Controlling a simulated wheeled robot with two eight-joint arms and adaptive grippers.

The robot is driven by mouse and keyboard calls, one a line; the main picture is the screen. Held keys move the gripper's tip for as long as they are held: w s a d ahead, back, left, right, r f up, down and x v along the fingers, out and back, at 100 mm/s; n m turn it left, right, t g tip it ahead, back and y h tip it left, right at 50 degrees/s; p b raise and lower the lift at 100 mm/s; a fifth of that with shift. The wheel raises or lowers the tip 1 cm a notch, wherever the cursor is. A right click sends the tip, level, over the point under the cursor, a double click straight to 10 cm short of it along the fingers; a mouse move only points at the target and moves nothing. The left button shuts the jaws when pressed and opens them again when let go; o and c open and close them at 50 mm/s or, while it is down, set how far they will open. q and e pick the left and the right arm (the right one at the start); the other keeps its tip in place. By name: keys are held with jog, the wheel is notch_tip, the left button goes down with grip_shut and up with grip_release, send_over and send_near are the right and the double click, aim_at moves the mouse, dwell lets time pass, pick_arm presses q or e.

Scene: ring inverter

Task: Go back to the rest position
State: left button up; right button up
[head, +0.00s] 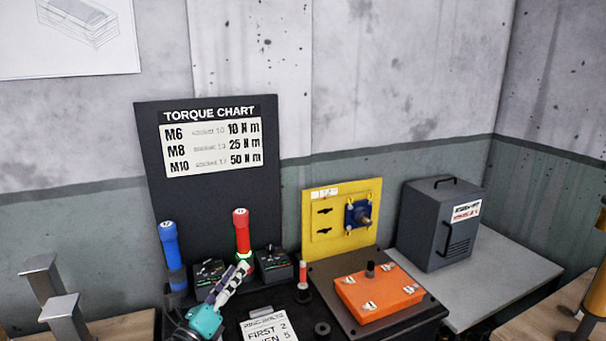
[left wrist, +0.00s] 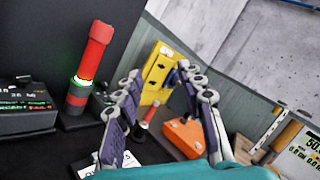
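My left gripper (head: 241,268) is low in the head view, in front of the black board and near the red tool's base. In the left wrist view its two fingers (left wrist: 162,80) are spread apart with nothing held between them. A red tool (head: 241,232) with a glowing green ring stands upright in its dock; it also shows in the left wrist view (left wrist: 91,60). A blue tool (head: 169,245) stands upright to its left. My right gripper is not in view.
A yellow panel (head: 318,238) with a blue part stands behind an orange box (head: 378,294) on a dark base. A dark grey cabinet (head: 424,230) stands on the grey bench to the right. A torque chart board (head: 210,205) rises behind the tools. Metal brackets (head: 62,312) stand at left.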

pick_arm(q)
jog(key=s+a+f+n+g+y, duration=0.1)
jog(key=s+a+n+y, duration=0.25)
jog(key=n+y, duration=0.45)
jog(key=s+a+f+n+g+y, duration=0.1)
jog(key=s+a+n+g+y, duration=0.3)
jog(key=n, duration=0.9)
jog(key=s+d+f+n+g+h, duration=0.2)
jog(key=s+d+f+n+g, duration=0.1)
jog(key=s+f+n, duration=0.2)
jog(key=s+d+f+n+g+h, duration=0.1)
jog(key=s+f+n+g, duration=0.3)
jog(key=s+f, duration=0.5)
jog(key=s+d+n, duration=0.1)
jog(key=s+n, duration=0.1)
jog(key=shift+s+d+f+h, duration=0.35)
jog(key=shift+d+f+h, duration=0.05)
